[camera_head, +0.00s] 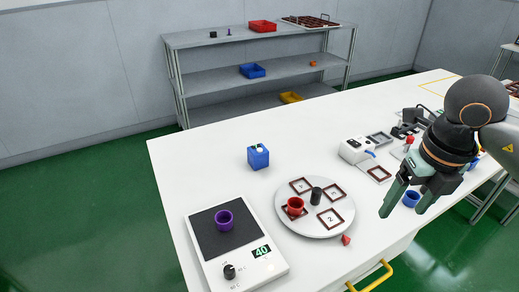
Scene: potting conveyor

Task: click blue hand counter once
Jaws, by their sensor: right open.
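My right gripper (402,211) comes in from the right and hangs over the right part of the table. Its two green fingers are apart with nothing between them. It is well to the right of the counter and not touching it. My left gripper is not in view.
A round turntable (284,214) with framed slots bears a red cup (295,205). A red piece (346,240) lies near the front edge. A white device (356,150) and a blue cup (411,198) stand right. Table around the counter is clear.

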